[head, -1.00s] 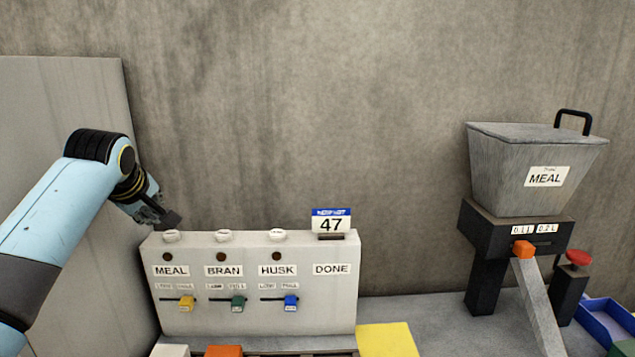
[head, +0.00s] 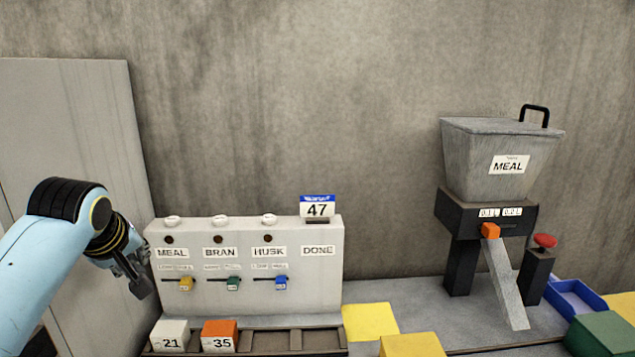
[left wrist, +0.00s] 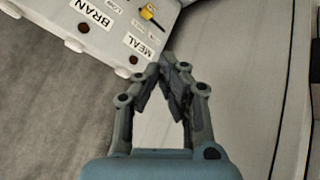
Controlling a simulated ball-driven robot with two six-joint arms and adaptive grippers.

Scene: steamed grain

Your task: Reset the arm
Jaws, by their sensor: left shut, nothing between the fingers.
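My left gripper (head: 142,284) is at the left in the head view, beside the left end of the white control panel (head: 325,270). Its fingers are together with nothing between them. In the left wrist view the fingertips of this gripper (left wrist: 170,75) meet near the panel's MEAL corner (left wrist: 140,45). I cannot tell whether they touch the panel. My right gripper does not show in either view.
The panel carries a yellow slider (head: 186,284), a green slider (head: 233,283) and a blue slider (head: 281,283). Blocks marked 21 (head: 170,337) and 35 (head: 219,336) sit in front. A MEAL hopper (head: 500,165) and red button (head: 545,241) stand right. A yellow pad (head: 369,321) lies between.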

